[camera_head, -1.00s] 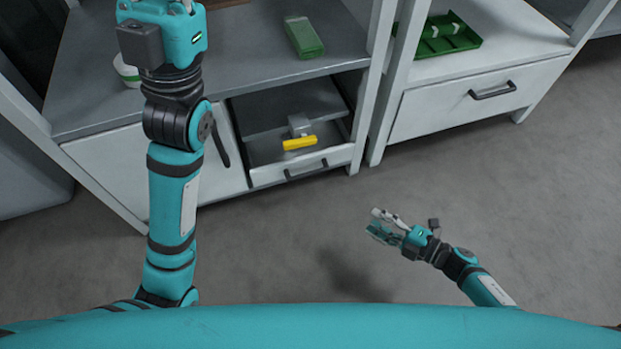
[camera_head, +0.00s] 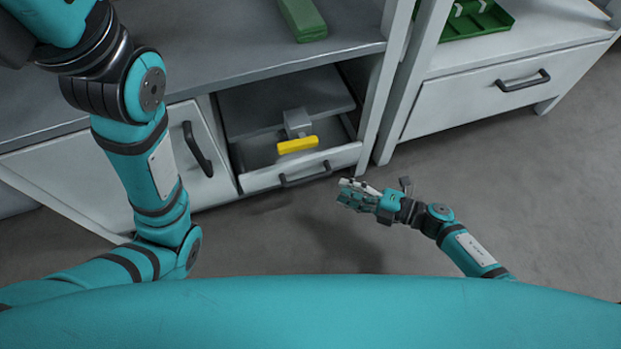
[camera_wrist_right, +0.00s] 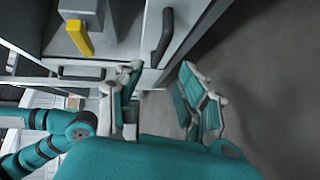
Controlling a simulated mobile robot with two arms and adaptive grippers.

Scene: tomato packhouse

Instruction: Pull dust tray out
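The dust tray (camera_head: 255,180) appears to be the open drawer-like tray low in the bench, with a pale front and a dark bar handle (camera_head: 305,174). A grey block with a yellow grip (camera_head: 297,145) sits inside it. My right gripper (camera_head: 350,192) is right of the tray front, apart from the handle and empty. In the right wrist view its fingers (camera_wrist_right: 163,95) are spread, with the tray handle (camera_wrist_right: 162,38) beyond them and the yellow grip (camera_wrist_right: 78,38) at upper left. My left arm rises at the left; its gripper is out of the picture.
A closed cabinet door (camera_head: 180,160) with a dark handle is left of the tray. A bench leg (camera_head: 380,100) stands right of the opening. Another bench with a closed drawer (camera_head: 480,95) is further right. A green box (camera_head: 303,20) lies on the benchtop. The grey floor in front is clear.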

